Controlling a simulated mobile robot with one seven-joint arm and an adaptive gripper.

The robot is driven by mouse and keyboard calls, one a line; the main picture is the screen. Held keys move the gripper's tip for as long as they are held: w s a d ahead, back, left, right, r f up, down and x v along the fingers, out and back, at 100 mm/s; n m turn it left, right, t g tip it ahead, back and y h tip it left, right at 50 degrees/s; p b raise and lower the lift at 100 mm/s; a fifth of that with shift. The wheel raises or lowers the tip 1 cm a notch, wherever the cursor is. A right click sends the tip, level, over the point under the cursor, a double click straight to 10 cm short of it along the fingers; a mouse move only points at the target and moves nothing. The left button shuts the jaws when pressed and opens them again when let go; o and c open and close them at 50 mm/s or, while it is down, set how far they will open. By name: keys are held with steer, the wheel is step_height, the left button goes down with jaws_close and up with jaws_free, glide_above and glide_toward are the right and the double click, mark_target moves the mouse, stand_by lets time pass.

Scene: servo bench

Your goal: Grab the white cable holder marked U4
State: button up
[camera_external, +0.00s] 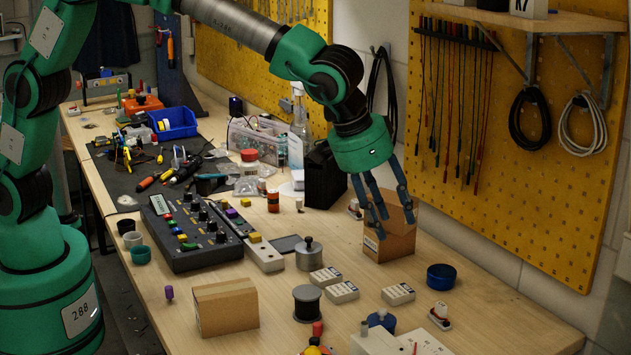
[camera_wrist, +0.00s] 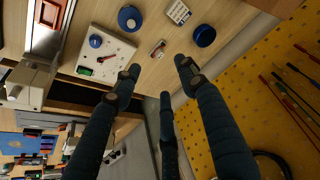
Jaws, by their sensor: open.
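I cannot read a U4 mark anywhere. Small white pieces with red tops sit on the bench: one at the front right (camera_external: 440,315), another beside the open cardboard box (camera_external: 355,209). The front one seems to be the white and red piece in the wrist view (camera_wrist: 158,49), just beyond my fingertips. Several white labelled blocks (camera_external: 397,294) lie mid-bench; one shows in the wrist view (camera_wrist: 178,12). I cannot tell which is the cable holder. My three-fingered gripper (camera_external: 381,212) is open and empty, fingers pointing down, in front of the cardboard box in the picture.
A blue round container (camera_external: 441,277) stands on the right. A cardboard box (camera_external: 390,237) shows behind my fingers. A metal weight (camera_external: 309,254), black spool (camera_external: 307,303) and brown box (camera_external: 226,307) stand leftward. A white panel (camera_wrist: 104,52) lies near the bench edge. The yellow pegboard wall rises behind.

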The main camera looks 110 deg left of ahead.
steer(key=w+f, duration=0.6)
steer(key=shift+w+a+f+n+p, duration=0.25)
steer(key=shift+w+f+n+p, duration=0.1)
steer(key=shift+w+n+p, duration=0.1)
steer(key=shift+f, duration=0.1)
steer(key=b, duration=0.1)
glide_above(441, 304)
steer(key=s+d, duration=0.2)
step_height(441, 304, down, 8)
steer(key=shift+a, duration=0.15)
steer(key=shift+w+a+f+b, duration=0.15)
steer(key=shift+f+b, duration=0.15)
steer(key=shift+f, duration=0.05)
steer(key=shift+b+x, duration=0.5)
steer(key=shift+x, duration=1.6)
steer(key=shift+a, duration=0.1)
jaws_close()
